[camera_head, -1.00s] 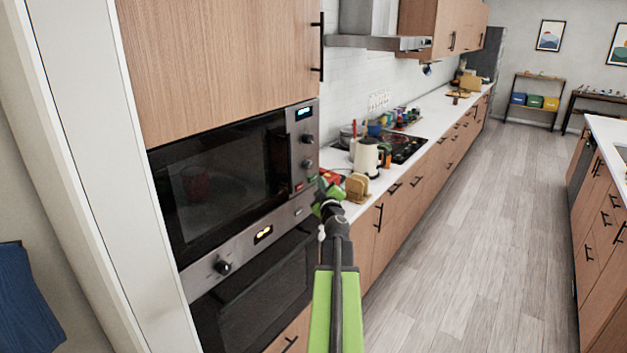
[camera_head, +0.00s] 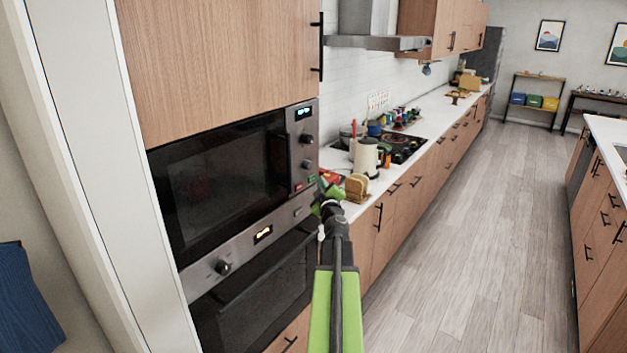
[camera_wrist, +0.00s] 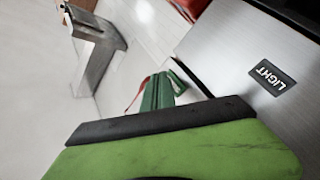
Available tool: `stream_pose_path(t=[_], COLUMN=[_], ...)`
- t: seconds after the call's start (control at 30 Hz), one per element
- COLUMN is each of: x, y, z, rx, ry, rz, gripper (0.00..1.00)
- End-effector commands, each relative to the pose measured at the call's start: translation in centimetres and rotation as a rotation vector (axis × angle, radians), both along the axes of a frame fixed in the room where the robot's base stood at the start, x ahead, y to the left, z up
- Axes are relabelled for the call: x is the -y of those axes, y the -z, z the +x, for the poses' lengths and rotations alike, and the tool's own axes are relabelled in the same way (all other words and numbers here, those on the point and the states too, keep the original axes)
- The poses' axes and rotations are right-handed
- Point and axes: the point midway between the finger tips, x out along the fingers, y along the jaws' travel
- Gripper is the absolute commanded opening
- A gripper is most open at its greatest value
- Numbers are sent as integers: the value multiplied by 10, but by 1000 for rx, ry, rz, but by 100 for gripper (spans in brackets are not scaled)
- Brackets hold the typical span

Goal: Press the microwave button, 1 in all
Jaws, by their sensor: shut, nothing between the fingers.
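The microwave (camera_head: 215,175) is built into the wooden cabinet on the left in the head view, with a dark glass door. Its metal control panel (camera_head: 302,150) has a lit display (camera_head: 304,113), knobs, and a small red button (camera_head: 298,187) low down with a green one beside it. My gripper (camera_head: 325,188) is shut and empty at the lower right corner of this panel. I cannot tell whether it touches a button. In the wrist view, a black label reading LIGHT (camera_wrist: 272,77) sits on the metal panel, right of my green gripper (camera_wrist: 170,145).
An oven (camera_head: 255,290) with a knob and lit display is below the microwave. The wood floor (camera_head: 460,240) on the right is clear.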

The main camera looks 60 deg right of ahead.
Motion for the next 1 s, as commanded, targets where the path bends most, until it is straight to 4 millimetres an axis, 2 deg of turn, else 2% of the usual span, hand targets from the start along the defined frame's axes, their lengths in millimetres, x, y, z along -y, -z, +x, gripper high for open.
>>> stream_pose_path(t=[1.0], x=[0], y=[0], z=[12], rx=[0], ry=[-1], rz=[0], gripper=[0])
